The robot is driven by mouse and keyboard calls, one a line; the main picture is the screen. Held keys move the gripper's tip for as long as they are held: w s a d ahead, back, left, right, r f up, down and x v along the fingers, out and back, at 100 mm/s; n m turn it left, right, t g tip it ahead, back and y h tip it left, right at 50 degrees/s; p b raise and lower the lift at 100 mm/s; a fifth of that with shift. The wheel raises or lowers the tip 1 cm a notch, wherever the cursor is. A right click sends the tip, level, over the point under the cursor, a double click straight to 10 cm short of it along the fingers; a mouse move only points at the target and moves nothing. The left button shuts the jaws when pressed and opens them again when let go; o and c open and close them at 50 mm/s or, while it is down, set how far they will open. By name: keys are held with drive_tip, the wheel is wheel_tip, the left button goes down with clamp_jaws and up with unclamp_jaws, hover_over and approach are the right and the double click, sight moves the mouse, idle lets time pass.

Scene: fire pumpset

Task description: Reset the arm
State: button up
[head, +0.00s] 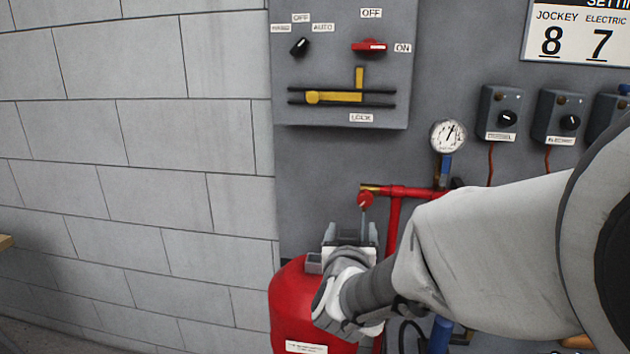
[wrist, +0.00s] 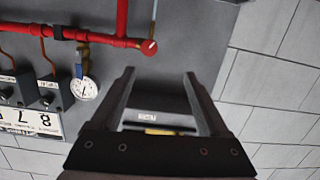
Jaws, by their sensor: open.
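My gripper (head: 350,232) is in front of the red tank, below the grey control panel (head: 343,85). In the wrist view its two fingers (wrist: 160,74) are spread with nothing between them. That view is turned, and a part of the panel (wrist: 153,115) with its yellow bar shows between the fingers. My arm reaches in from the right edge of the head view. The panel carries a black knob (head: 299,46), a red switch handle (head: 369,46) and a yellow sliding latch (head: 335,97).
A red tank (head: 287,305) stands behind my gripper, partly hidden. A red pipe (head: 408,191) with a round red valve end and a pressure gauge (head: 448,135) runs close by. Small knob boxes (head: 501,113) hang at right. The block wall (head: 140,120) at left is bare.

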drive_tip(key=s+a+r+n+g+y+p, duration=0.15)
drive_tip(key=s+r+g+y+p, duration=0.3)
drive_tip(key=s, duration=0.55)
drive_tip(key=s+d+g+h+p, duration=0.1)
drive_tip(key=s+d+g, duration=0.2)
drive_tip(key=s, duration=0.4)
drive_tip(key=s+d+g+p, duration=0.1)
drive_tip(key=s+d+g, duration=0.2)
drive_tip(key=s, duration=0.5)
drive_tip(key=shift+s+d+r+h, duration=0.15)
drive_tip(key=shift+s+d+h, duration=0.2)
drive_tip(key=shift+d, duration=0.2)
